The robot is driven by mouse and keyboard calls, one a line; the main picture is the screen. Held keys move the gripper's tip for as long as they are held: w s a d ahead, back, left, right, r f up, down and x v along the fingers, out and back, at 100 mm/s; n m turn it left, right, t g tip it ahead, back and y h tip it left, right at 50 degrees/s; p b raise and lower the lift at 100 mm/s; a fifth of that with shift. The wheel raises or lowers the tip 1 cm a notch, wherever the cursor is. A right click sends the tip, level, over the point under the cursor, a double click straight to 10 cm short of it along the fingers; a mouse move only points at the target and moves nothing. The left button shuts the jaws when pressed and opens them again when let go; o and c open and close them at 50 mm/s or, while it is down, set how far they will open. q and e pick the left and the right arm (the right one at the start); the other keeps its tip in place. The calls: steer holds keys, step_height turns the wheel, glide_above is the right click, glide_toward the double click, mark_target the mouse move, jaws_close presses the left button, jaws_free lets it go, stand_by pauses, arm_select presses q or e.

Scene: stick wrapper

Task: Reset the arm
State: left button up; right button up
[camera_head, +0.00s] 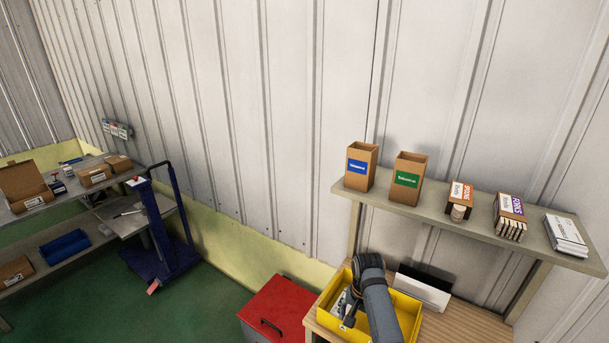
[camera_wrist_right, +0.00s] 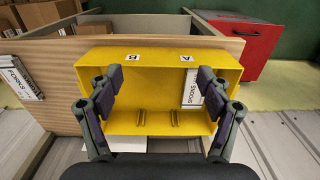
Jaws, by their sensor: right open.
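My right gripper (camera_head: 347,307) points down at the yellow bin (camera_head: 407,305), and my right arm hides part of the bin. In the right wrist view my right gripper (camera_wrist_right: 159,82) is open, with nothing between its fingers, over the yellow bin (camera_wrist_right: 150,73). The bin carries labels A and B. A white packet marked SPOONS (camera_wrist_right: 191,95) is in the bin on the A side, close to one finger. My left gripper is not in view.
The bin stands on a wooden table (camera_head: 455,322) beside a red box (camera_head: 280,308). A wall shelf (camera_head: 465,222) above holds two tall cartons (camera_head: 361,167) (camera_head: 408,180), boxed packets (camera_head: 509,215) and a white stack (camera_head: 566,235). A blue cart (camera_head: 160,225) stands at left.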

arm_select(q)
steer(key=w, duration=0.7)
arm_select(e)
steer(key=s+d+f+n+t, duration=0.1)
steer(key=s+d+f+n, duration=0.15)
steer(key=s+d, duration=0.25)
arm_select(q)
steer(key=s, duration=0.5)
arm_select(e)
steer(key=s+d+r+n+t, duration=0.1)
steer(key=s+d+r+n, duration=0.2)
steer(key=s, duration=0.6)
steer(key=s+d+r+n+t, duration=0.15)
steer(key=s+r, duration=0.25)
steer(key=s, duration=0.5)
step_height(320, 180, down, 34)
steer(key=s+d+g+h+b, duration=0.1)
steer(key=s+d+b, duration=0.1)
steer(key=b, duration=0.6)
arm_select(q)
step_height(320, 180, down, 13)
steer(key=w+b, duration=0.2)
steer(key=b, duration=0.3)
arm_select(e)
steer(key=s+d+f+g, duration=0.1)
steer(key=s+f, duration=1.7)
steer(key=f, duration=0.4)
steer(key=shift+s+d, duration=0.15)
steer(key=shift+s, duration=0.2)
